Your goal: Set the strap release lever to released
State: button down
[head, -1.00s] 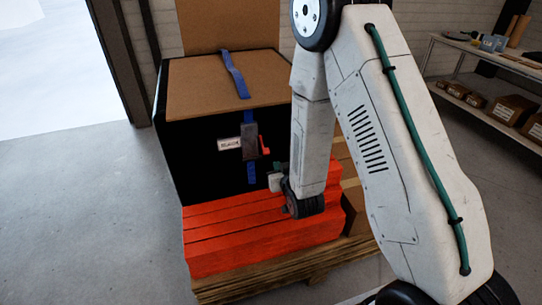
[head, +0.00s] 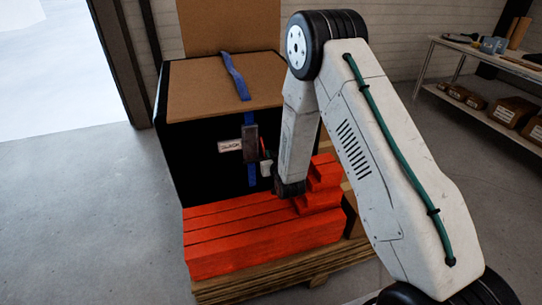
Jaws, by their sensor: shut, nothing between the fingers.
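A blue strap (head: 236,76) runs over the brown-topped black crate (head: 190,155) and down its front. A dark buckle (head: 250,141) sits on the strap at the crate's front. Only a sliver of the red strap release lever (head: 262,149) shows at the buckle's right side, so I cannot tell its exact angle. My gripper (head: 265,163) is shut and empty, right beside the lever and just below the buckle's right edge. Whether it touches the lever is too small to tell. My arm's last link covers the area to the right.
Bright red beams (head: 235,230) lie stacked in front of the crate, close under my gripper, on a wooden pallet (head: 270,282). A shelf (head: 470,80) with boxes stands at the back right. The floor (head: 90,220) at the left is clear.

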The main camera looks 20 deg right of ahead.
jog(key=shift+w+f, duration=0.1)
jog(key=shift+f, duration=0.05)
jog(key=shift+w+f, duration=0.2)
jog(key=shift+f, duration=0.6)
